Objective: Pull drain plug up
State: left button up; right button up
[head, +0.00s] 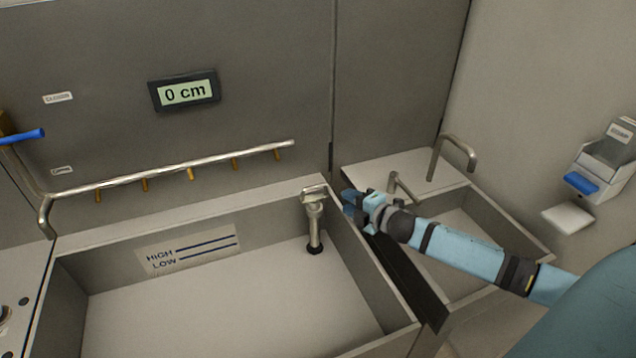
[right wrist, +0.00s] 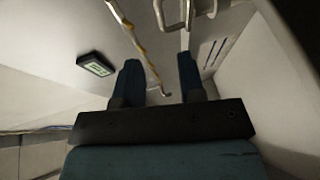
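The drain plug (head: 314,222) is an upright metal stem with a flat loop handle on top and a dark base. It stands on the basin floor near the right wall in the head view. My right gripper (head: 350,205) is just right of the plug's handle, above the basin's right rim, with a small gap between them. In the right wrist view, the two fingers of this gripper (right wrist: 160,68) are apart with nothing between them. A metal loop (right wrist: 172,14), probably the plug's handle, shows beyond the fingertips. My left gripper is not in view.
The large basin (head: 385,277) looks empty, with a HIGH/LOW label (head: 188,249) on its back wall. A spray pipe (head: 180,174) with nozzles runs above it. A wall display (head: 185,91) reads 0 cm. A smaller sink (head: 520,230) with a tap (head: 457,143) lies right.

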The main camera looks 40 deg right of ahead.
aim_at(316, 186)
jog(key=p+x, duration=0.1)
jog(key=x, duration=1.2)
jog(key=shift+w+a+f, duration=0.1)
jog(key=shift+w, duration=0.1)
grip_shut()
